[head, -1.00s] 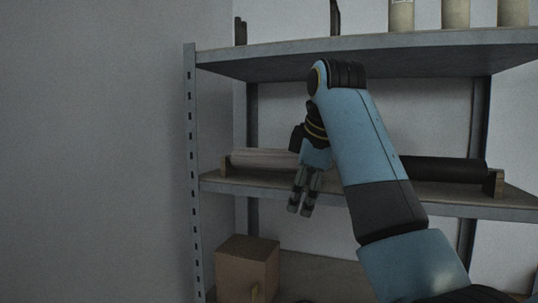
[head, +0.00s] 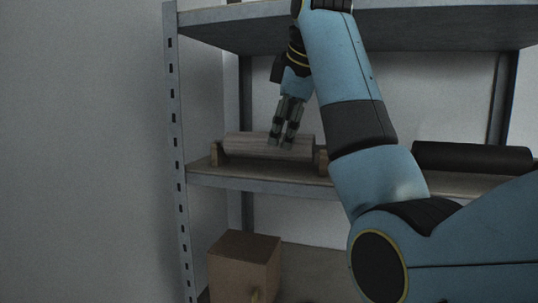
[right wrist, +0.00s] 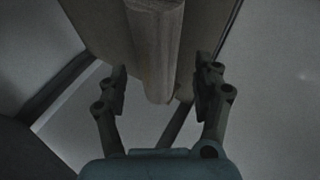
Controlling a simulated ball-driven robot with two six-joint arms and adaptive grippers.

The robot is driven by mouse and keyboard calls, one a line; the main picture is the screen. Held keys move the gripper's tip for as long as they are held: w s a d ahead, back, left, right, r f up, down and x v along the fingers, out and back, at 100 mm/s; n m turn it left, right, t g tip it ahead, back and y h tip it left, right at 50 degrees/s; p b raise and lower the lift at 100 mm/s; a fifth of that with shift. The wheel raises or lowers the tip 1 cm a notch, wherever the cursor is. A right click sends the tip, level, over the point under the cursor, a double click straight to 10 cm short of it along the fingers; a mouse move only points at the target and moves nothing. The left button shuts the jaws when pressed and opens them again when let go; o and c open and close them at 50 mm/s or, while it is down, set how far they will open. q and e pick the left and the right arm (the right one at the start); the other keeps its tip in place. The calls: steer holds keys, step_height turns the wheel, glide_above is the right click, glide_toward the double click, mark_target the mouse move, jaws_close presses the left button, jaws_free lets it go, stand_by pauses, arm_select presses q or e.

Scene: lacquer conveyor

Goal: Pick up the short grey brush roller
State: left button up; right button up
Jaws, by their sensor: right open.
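The short grey brush roller (head: 240,144) lies level on the middle shelf board, between two wooden end blocks. My right gripper (head: 283,146) points down in front of the roller's middle and covers part of it in the head view. In the right wrist view the roller (right wrist: 157,50) runs from the top edge down between the two open fingers (right wrist: 160,84). The fingers stand apart on either side of it, with nothing gripped. Whether a finger touches the roller I cannot tell. My left gripper is not in view.
A longer black roller (head: 472,157) lies farther right on the same shelf (head: 260,183). A slotted upright (head: 176,150) stands at the left. A cardboard box (head: 245,265) sits below.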

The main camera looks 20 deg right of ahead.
mark_target(278, 146)
steer(key=shift+w+f, duration=0.2)
steer(key=shift+w, duration=0.15)
steer(key=shift+w+f, duration=0.3)
steer(key=p+x, duration=0.2)
steer(key=x, duration=0.2)
steer(key=shift+w+a+f+p, duration=0.1)
steer(key=shift+w+p, duration=0.1)
steer(key=shift+p, duration=0.2)
steer(key=shift+w+f, duration=0.2)
steer(key=shift+f, duration=0.05)
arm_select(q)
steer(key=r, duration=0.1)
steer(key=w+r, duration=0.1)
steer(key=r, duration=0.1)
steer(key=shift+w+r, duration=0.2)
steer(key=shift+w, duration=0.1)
arm_select(e)
steer(key=shift+f, duration=0.1)
steer(key=c, duration=0.4)
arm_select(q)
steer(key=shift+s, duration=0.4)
arm_select(e)
steer(key=c, duration=0.8)
